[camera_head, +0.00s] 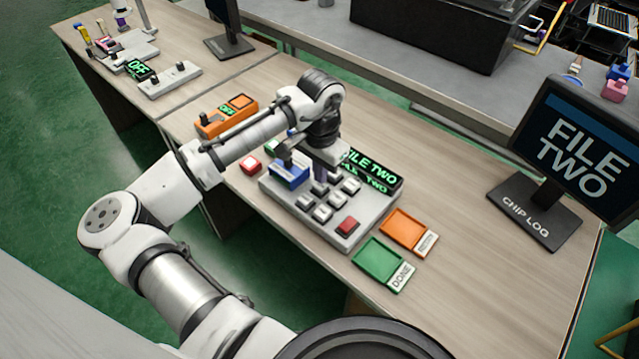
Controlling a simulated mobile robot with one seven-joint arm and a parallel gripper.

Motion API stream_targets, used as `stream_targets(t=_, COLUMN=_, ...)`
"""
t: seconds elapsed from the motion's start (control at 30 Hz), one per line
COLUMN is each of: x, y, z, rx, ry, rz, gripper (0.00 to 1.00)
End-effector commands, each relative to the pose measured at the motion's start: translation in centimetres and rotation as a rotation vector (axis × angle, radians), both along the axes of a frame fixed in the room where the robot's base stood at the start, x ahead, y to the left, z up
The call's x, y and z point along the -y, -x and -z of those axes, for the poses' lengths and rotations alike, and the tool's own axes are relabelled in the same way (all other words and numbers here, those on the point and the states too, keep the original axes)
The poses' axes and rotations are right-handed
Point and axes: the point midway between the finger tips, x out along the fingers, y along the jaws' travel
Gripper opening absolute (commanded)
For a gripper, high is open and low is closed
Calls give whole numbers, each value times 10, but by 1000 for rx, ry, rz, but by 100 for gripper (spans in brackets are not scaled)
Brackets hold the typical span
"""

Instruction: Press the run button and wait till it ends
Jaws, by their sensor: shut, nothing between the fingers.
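A grey keypad box (290,208) lies on the wooden bench, with several light keys, a red key (348,225) at its front corner and a black display (372,170) with green letters, FILE TWO. No label reading run is legible on any key. My gripper (320,183) points down over the upper part of the keypad, shut and empty. Its fingertips are small in view, and I cannot tell whether they touch a key. A blue block (289,174) sits at the box's left end. A monitor (572,138) at right reads FILE TWO; its base reads CHIP LOG.
An orange tray (427,240) and a green tray (357,258) labelled DONE lie right of the keypad. Bare bench lies between the trays and monitor.

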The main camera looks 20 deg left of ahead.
Motion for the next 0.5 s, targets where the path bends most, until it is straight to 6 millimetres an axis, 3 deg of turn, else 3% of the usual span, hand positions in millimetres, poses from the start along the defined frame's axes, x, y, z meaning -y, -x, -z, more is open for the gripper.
stream_targets(t=0.5, x=0, y=0, z=9, rx=0, ry=1, rz=0, gripper=0)
